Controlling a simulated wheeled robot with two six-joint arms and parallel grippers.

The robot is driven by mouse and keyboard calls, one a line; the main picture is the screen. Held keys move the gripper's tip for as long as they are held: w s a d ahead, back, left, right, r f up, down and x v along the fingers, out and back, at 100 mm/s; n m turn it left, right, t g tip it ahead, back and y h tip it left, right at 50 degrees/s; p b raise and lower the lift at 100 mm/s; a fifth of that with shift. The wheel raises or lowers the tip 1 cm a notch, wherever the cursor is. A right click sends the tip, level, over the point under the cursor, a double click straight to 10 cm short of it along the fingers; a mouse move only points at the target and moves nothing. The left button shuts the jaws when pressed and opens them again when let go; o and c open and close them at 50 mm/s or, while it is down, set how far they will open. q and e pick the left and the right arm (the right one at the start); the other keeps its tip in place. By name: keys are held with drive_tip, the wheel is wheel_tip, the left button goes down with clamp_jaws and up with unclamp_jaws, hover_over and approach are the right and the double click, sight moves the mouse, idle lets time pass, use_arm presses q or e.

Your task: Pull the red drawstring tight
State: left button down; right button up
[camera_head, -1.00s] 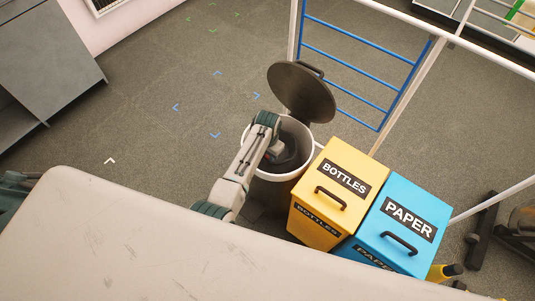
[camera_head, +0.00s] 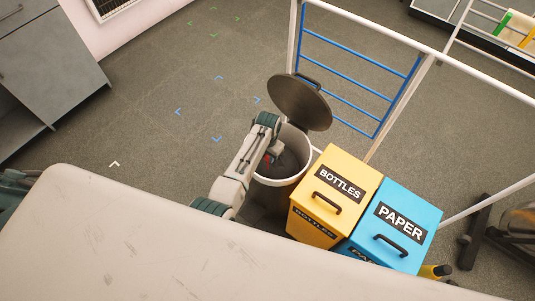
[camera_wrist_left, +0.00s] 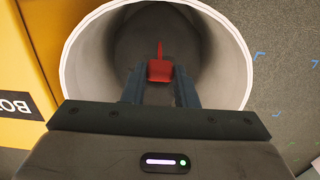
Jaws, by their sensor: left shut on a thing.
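The red drawstring (camera_wrist_left: 159,70) shows in the left wrist view as a small red block with a thin strand rising from it. It lies between the fingers of my left gripper (camera_wrist_left: 159,82), which is shut on it. In the head view my left gripper (camera_head: 268,158) reaches down into the open round bin (camera_head: 298,178), and only a speck of red shows beside it. The bin's white rim (camera_wrist_left: 238,50) surrounds the fingers in the wrist view. The bin's inside is grey and dark; I cannot make out a bag clearly. My right gripper is not in view.
The bin's dark round lid (camera_head: 299,102) stands open behind it. A yellow BOTTLES box (camera_head: 333,205) and a blue PAPER box (camera_head: 405,225) stand to its right. A pale surface (camera_head: 150,245) fills the foreground. The floor left of the bin is clear.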

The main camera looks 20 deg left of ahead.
use_arm(q)
drive_tip(key=shift+r, duration=0.15)
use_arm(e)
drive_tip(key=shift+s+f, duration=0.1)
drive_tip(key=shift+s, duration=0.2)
use_arm(q)
drive_tip(key=c, duration=1.1)
unclamp_jaws()
drive_tip(key=shift+r, duration=0.3)
wheel_tip(320, 180, up, 6)
drive_tip(key=shift+r+p, duration=0.15)
drive_tip(key=shift+p, duration=0.2)
wheel_tip(320, 180, up, 4)
drive_tip(key=shift+f, duration=0.1)
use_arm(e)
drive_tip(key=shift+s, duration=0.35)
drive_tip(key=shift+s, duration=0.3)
